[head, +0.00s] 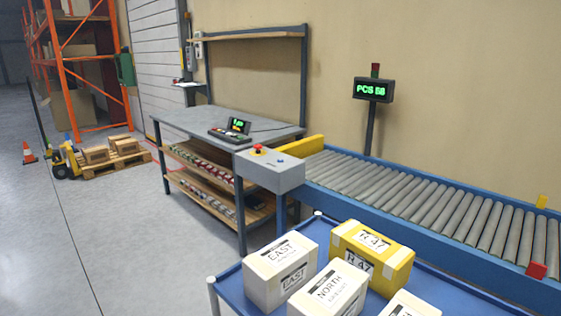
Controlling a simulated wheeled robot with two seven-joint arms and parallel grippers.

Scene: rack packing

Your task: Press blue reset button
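The blue reset button (280,160) is a small blue spot on the top of a grey control box (277,178). The box stands at the near left end of the roller conveyor. A red emergency knob on a yellow base (258,150) sits to the left of the blue button on the same box. Neither of my grippers shows in the head view, so their state and their distance from the button cannot be seen.
A blue cart (234,281) with white boxes (280,268) and a yellow box (372,257) stands in front of the conveyor (415,193). A grey workbench (200,123) adjoins the control box. A display (373,89) reads PCS 58. The floor at left is open.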

